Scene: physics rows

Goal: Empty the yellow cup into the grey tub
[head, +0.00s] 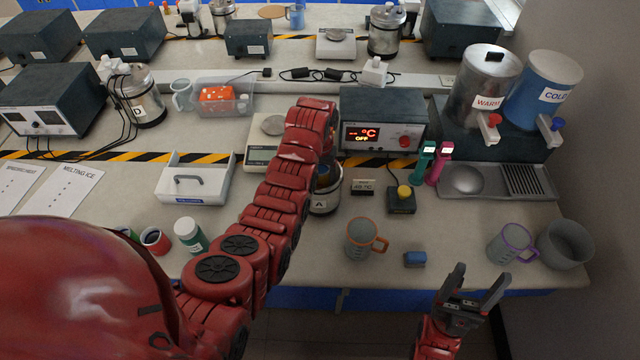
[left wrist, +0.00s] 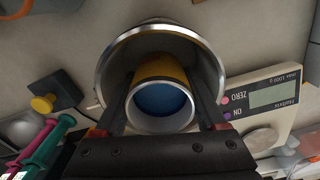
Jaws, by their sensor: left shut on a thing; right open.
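The yellow cup (left wrist: 158,68) shows in the left wrist view with a pale rim and blue inside; I cannot tell whether the blue is liquid. My left gripper (left wrist: 160,108) is shut on it, one finger on each side. The cup is in or just over the mouth of a metal vessel (left wrist: 112,60), labelled A in the head view (head: 325,204). In the head view my left arm mostly hides the gripper and cup. The grey tub (head: 566,245) stands at the right end of the bench. My right gripper (head: 480,278) is open and empty at the front edge.
A purple-rimmed mug (head: 508,243) stands beside the tub. A yellow-knobbed box (head: 401,203) and a temperature controller (head: 383,128) are near the vessel. A scale (left wrist: 262,105) is close by.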

